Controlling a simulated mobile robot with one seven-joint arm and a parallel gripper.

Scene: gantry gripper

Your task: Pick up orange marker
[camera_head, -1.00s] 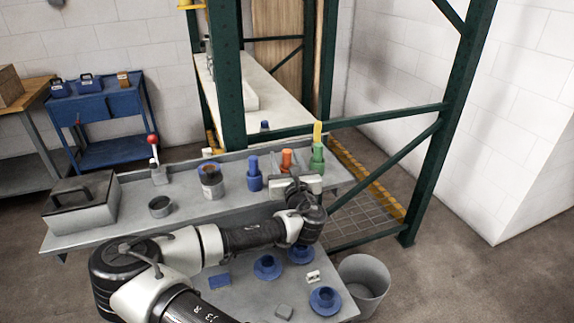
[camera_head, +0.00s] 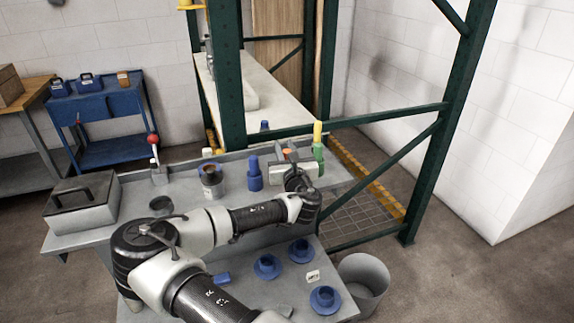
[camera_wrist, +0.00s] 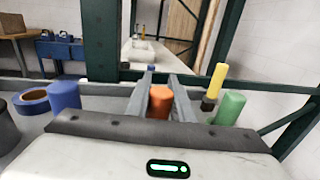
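The orange marker (camera_head: 287,151) stands upright on the upper grey shelf, mostly hidden behind my gripper in the head view. In the wrist view the orange marker (camera_wrist: 160,101) shows between the two fingers of my gripper (camera_wrist: 160,85). The fingers are apart, one on each side of it, and look open. I cannot tell if either finger touches it. My gripper (camera_head: 286,154) points away from the camera at the level of the marker.
A blue marker (camera_head: 254,174) stands to the left and a green one (camera_head: 318,158) close on the right, near a yellow piece (camera_head: 317,133). A tape roll on a can (camera_head: 211,180) is farther left. A green frame post (camera_head: 228,80) rises behind the shelf.

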